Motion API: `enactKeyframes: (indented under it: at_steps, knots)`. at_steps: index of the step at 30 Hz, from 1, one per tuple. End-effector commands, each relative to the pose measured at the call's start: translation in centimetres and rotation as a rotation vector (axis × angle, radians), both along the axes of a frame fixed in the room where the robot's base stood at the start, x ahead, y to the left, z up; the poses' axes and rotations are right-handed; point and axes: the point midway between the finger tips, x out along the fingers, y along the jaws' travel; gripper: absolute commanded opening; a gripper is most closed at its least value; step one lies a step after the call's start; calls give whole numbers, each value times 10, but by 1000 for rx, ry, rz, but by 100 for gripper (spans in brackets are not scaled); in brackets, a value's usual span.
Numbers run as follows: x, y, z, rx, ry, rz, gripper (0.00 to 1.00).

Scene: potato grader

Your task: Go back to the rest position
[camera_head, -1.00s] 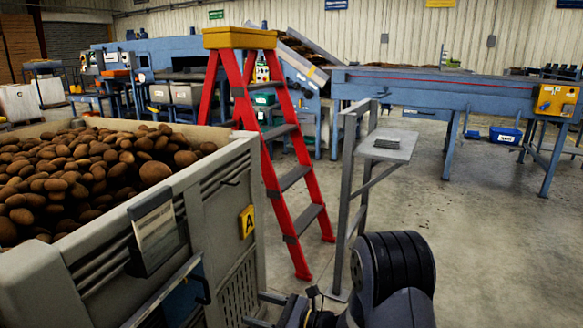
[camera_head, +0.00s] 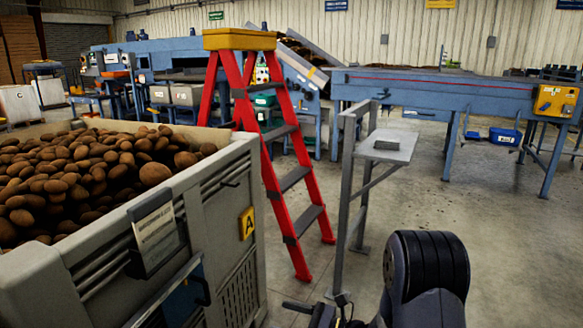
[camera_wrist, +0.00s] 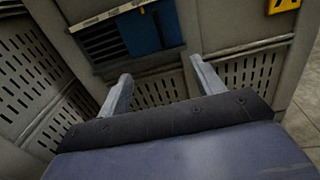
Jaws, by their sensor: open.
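My gripper (camera_wrist: 157,92) shows in the wrist view with its two fingers spread apart and nothing between them. It points at the slotted grey side of the potato crate (camera_wrist: 235,70). A blue clipboard or pouch (camera_wrist: 152,30) hangs on that side, above the fingers. In the head view my arm is at the bottom, right of the crate (camera_head: 225,215); only a small part of the gripper end shows at the lower edge.
The crate, full of potatoes (camera_head: 85,180), fills the left. A red stepladder (camera_head: 290,180) and a grey stand with a small shelf (camera_head: 390,148) stand ahead. A blue conveyor (camera_head: 430,92) crosses behind. Open floor (camera_head: 510,240) lies to the right.

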Motion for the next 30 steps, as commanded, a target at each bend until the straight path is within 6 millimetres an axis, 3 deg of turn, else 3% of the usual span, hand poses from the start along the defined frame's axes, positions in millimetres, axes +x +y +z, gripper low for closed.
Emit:
enactKeyframes:
  at_steps: [19, 24, 30]
  knots:
    - [37, 108, -1, -1, 0, 4, 64]
    - [43, 124, 0, -1, 0, 2, 64]
    - [46, 130, 0, 0, 1, 0, 64]
